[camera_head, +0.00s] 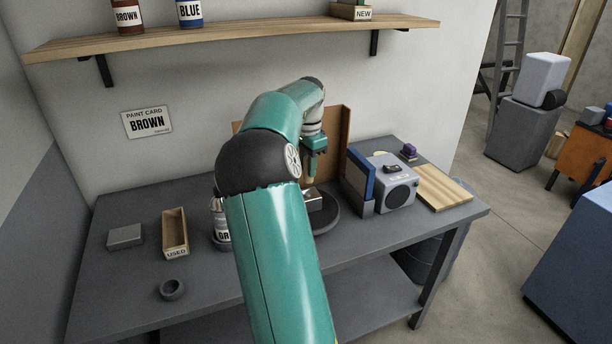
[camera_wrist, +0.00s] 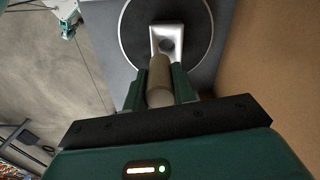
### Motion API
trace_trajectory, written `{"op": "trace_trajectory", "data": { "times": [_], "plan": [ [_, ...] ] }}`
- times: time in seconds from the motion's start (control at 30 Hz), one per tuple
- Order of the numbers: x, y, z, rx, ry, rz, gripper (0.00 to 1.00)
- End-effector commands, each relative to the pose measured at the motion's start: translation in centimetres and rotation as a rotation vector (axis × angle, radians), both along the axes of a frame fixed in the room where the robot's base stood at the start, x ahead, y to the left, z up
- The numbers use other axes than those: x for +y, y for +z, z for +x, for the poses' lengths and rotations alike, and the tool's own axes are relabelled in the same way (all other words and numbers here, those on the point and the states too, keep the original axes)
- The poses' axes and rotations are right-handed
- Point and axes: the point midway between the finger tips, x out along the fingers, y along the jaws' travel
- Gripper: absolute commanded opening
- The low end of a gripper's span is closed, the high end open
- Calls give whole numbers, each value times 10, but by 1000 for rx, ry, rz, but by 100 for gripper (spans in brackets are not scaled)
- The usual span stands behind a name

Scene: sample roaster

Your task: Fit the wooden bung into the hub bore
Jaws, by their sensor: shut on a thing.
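My gripper (camera_head: 313,165) is above the round dark turntable (camera_head: 328,222) and points down. In the wrist view its two green fingers (camera_wrist: 160,88) are shut on the wooden bung (camera_wrist: 159,78), a plain tan-brown cylinder. Beyond the bung's end is the silver hub (camera_wrist: 167,32), with its dark round bore showing just past the bung's tip and slightly to the right. The hub also shows in the head view (camera_head: 314,202), partly hidden by my arm. The bung lies near the bore; I cannot tell the gap between them.
A brown upright board (camera_head: 338,130) stands behind the turntable. A blue panel (camera_head: 360,180) and grey speaker-like box (camera_head: 397,187) stand to the right. A can (camera_head: 221,225), wooden USED box (camera_head: 175,232), grey block (camera_head: 125,237) and small ring (camera_head: 172,289) are at left.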

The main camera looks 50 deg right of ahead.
Motion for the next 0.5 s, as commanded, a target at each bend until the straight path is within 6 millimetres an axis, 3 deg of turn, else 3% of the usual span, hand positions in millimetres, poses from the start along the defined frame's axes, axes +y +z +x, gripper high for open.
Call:
{"op": "trace_trajectory", "data": {
  "times": [0.23, 0.4, 0.5],
  "plan": [
    [-7, -20, 13, 2, -1, 1, 1],
    [-6, -43, 12, 0, 1, -1, 1],
    [-7, -45, 12, -1, 0, -3, 1]
  ]
}}
